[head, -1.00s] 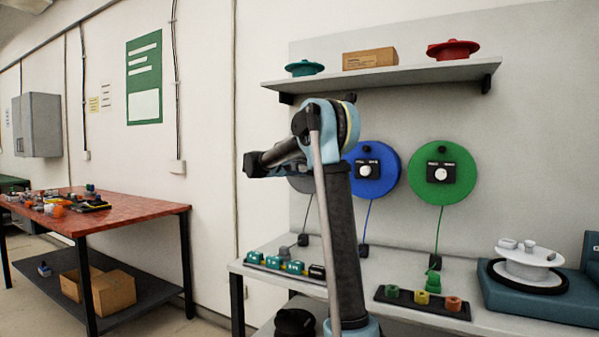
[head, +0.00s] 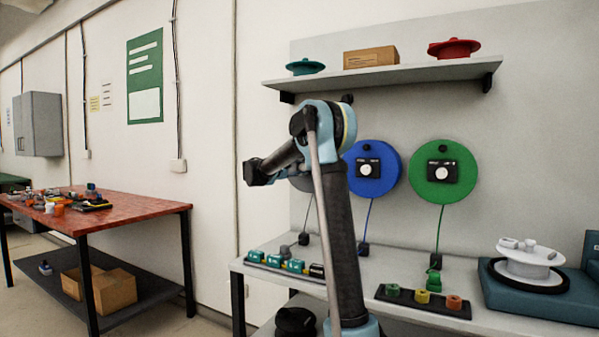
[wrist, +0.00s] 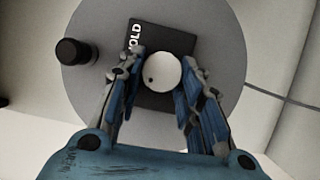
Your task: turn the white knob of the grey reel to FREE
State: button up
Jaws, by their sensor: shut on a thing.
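The grey reel (wrist: 225,40) fills much of the wrist view as a round disc with a dark label plate (wrist: 150,100) at its middle. The white knob (wrist: 165,75) sits on this plate and has a small dark dot near its left edge. The word HOLD reads sideways on the plate, left of the knob; no FREE mark is visible. My gripper (wrist: 162,66) is shut on the white knob, one finger on each side. In the head view my arm hides most of the grey reel, and my fingers do not show there.
A black peg (wrist: 74,52) stands out from the reel's left side. In the head view a blue reel (head: 385,187) and a green reel (head: 457,190) hang to the right. A shelf (head: 400,77) juts out above. The bench (head: 395,268) below holds small parts.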

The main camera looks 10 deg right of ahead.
jog(key=shift+a+f, duration=0.1)
jog(key=shift+f, duration=0.05)
jog(key=o, duration=1)
jog(key=shift+o, duration=0.2)
jog(key=v, duration=1.2)
jog(key=shift+w, duration=0.15)
jog(key=shift+f, duration=0.1)
